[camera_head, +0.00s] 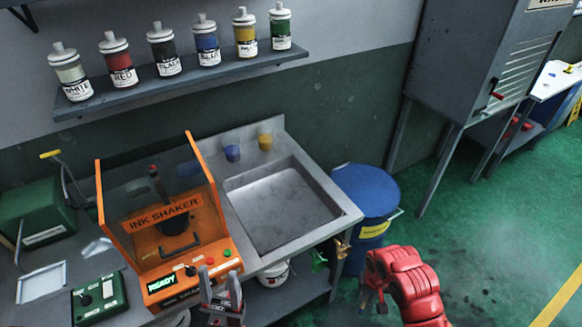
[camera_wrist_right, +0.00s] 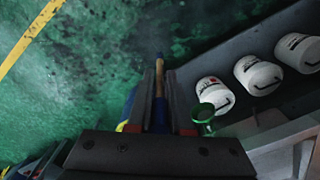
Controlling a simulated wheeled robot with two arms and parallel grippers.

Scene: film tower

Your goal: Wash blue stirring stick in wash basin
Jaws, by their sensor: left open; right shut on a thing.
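The wash basin (camera_head: 280,208) is a grey metal sink set in the bench in the head view, and it looks empty. My right gripper (camera_wrist_right: 160,92) is shut on the blue stirring stick (camera_wrist_right: 159,88), whose blue tip and tan part show between the fingers in the wrist view. In the head view my right gripper (camera_head: 372,298) is low, right of the bench and in front of the blue barrel, apart from the basin; the stick is hard to make out there. My left gripper (camera_head: 222,300) is open and empty in front of the orange ink shaker (camera_head: 168,215).
A blue barrel (camera_head: 368,190) stands against the basin's right side. White buckets (camera_wrist_right: 264,76) stand on the lower shelf. Ink bottles (camera_head: 207,42) line the wall shelf. The green floor at right is clear.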

